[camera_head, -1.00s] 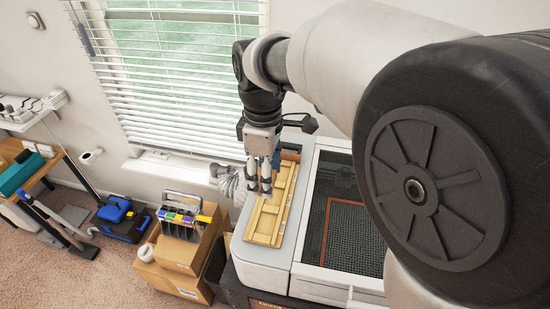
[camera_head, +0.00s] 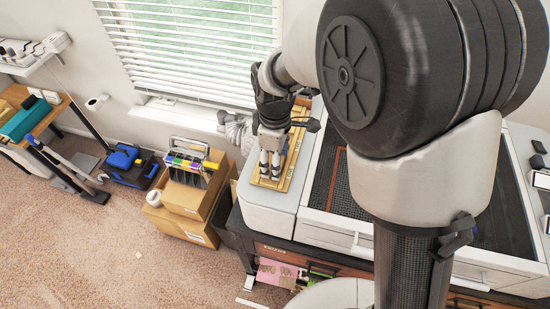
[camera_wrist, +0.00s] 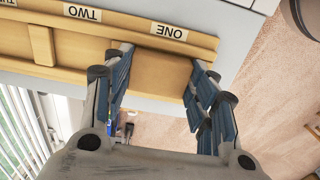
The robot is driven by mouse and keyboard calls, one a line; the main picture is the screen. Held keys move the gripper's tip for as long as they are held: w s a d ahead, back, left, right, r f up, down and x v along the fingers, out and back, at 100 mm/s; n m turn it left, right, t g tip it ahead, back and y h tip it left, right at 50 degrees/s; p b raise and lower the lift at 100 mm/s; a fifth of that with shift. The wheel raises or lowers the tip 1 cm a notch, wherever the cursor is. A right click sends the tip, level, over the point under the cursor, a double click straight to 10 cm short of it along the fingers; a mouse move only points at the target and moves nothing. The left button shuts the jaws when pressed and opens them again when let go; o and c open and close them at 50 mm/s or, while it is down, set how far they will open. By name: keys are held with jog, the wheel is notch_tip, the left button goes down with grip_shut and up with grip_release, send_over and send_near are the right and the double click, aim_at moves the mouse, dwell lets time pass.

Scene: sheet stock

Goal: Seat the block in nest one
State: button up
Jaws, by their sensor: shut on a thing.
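My gripper (camera_wrist: 158,80) is shut on a plain tan block (camera_wrist: 155,78), with a finger on either side of it in the wrist view. The block is directly below the label ONE (camera_wrist: 169,31), at the end of a pale wooden nest tray (camera_wrist: 75,26). I cannot tell whether its underside rests on the nest floor or is slightly above it. In the head view my gripper (camera_head: 270,176) points down at the near end of the tray (camera_head: 296,148), and the block is hidden there.
The tray lies on the light grey machine top (camera_head: 270,212), near its left edge. A divider (camera_wrist: 41,45) separates the nest labelled TWO. A window with blinds (camera_head: 190,50) is behind.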

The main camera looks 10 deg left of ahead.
jog(key=shift+r, duration=0.1)
jog(key=o, duration=0.3)
jog(key=shift+f, duration=0.2)
jog(key=o, duration=0.5)
